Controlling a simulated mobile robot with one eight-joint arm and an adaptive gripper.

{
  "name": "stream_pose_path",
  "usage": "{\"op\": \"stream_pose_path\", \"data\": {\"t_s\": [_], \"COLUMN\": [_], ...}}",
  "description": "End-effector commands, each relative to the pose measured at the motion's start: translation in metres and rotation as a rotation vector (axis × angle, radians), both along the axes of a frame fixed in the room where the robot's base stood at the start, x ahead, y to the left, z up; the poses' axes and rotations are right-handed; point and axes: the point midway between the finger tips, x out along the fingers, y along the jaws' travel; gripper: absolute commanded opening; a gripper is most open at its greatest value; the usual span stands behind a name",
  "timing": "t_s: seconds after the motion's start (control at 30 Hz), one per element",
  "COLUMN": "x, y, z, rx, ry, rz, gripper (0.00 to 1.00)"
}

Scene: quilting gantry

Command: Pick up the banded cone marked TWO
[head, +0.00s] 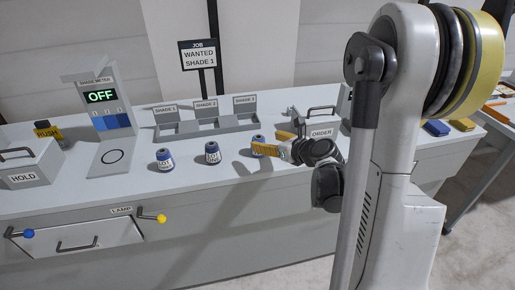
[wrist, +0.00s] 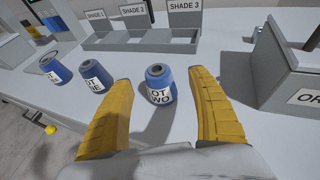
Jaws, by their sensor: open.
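Three small blue cones with white label bands stand upright on the bench. The right one (head: 258,146) shows between my gripper's yellow fingers in the wrist view (wrist: 158,76); the visible part of its label reads like "OT" over "WO" or "NO". The middle cone (head: 212,153) shows a label ending like "NE" in the wrist view (wrist: 92,72). The left cone (head: 165,159) also shows in the wrist view (wrist: 54,68), its label too small to be sure of. My gripper (head: 267,142) is open, its fingers on either side of the right cone with gaps on both sides.
A grey rack (head: 207,126) with SHADE 1, 2 and 3 signs stands behind the cones. The ORDER box (wrist: 285,75) is close to my gripper's right. A shade meter (head: 108,110) reading OFF, a RUSH item (head: 48,132) and a HOLD box (head: 30,165) stand left.

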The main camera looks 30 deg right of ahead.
Motion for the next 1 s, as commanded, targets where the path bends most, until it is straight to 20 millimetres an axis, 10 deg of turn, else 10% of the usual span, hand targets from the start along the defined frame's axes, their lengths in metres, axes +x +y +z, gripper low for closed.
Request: {"op": "stream_pose_path", "data": {"t_s": [0.6, 0.8, 1.0], "x": [0.046, 0.046, 0.046], "y": [0.009, 0.009, 0.009], "z": [-0.019, -0.019, -0.019], "rx": [-0.001, -0.001, -0.001], "ry": [0.0, 0.0, 0.0], "rz": [-0.001, -0.001, 0.0], "gripper": [0.67, 0.08, 0.07]}}
